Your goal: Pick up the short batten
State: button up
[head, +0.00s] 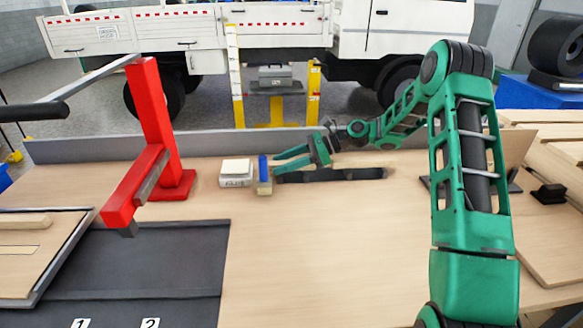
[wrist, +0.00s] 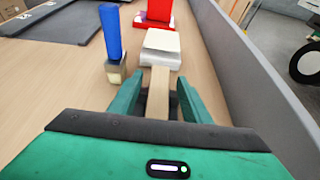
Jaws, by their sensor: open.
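The short batten, a pale wooden strip (wrist: 159,92), lies lengthwise between the fingers of my gripper (wrist: 158,78) in the wrist view. Its far end reaches toward a white block; whether they touch I cannot tell. My gripper is open, with one finger on each side of the batten and a visible gap at least on the right. In the head view my gripper (head: 281,163) is low over the back of the table, its fingers pointing left.
The white block (head: 236,174) and a blue upright piece (head: 263,168) on a small block stand just left of my fingertips. A dark bar (head: 335,175) lies in front. A red stand (head: 155,120) is further left. A grey ledge (head: 90,149) runs behind. The front middle tabletop is clear.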

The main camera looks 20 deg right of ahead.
grip_shut()
